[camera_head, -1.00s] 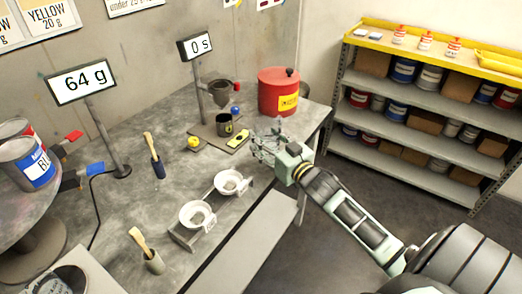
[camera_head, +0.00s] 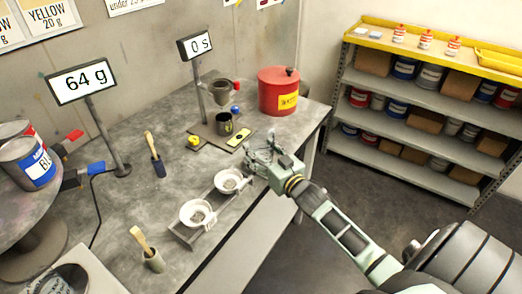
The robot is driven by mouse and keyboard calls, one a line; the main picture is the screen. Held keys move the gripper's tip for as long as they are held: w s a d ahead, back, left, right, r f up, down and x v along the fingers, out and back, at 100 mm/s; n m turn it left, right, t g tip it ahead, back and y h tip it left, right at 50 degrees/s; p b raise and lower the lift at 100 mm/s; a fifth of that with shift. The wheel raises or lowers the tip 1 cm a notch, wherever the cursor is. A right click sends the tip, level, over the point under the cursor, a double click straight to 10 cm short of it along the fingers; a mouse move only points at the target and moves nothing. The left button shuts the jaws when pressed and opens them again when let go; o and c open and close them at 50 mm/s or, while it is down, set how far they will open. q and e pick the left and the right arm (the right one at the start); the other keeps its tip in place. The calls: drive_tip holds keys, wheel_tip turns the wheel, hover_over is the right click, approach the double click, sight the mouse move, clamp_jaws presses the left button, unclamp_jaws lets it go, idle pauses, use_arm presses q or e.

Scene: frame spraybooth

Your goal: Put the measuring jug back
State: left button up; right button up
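Two white cups, the jug-like vessels in view, sit upright in a pale grey tray (camera_head: 184,238) on the grey bench. The nearer white cup (camera_head: 197,214) and the farther white cup (camera_head: 229,181) both have something greyish inside. I cannot tell for sure which vessel is the measuring jug. A dark mug (camera_head: 224,123) stands on a board under a funnel-like cup (camera_head: 220,88) on a stand. My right gripper (camera_head: 254,158) is over the bench, just right of the farther cup and apart from it. Its fingers look spread and empty. My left gripper is out of view.
A red pot (camera_head: 279,92) stands at the back right of the bench. Paint cans (camera_head: 28,165) are at left. Shelves (camera_head: 425,115) stand right, beyond open floor.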

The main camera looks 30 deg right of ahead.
drive_tip(key=shift+o, duration=1)
drive_tip(key=shift+r, duration=0.1)
drive_tip(key=s+b, duration=0.1)
drive_tip(key=s, duration=1.1)
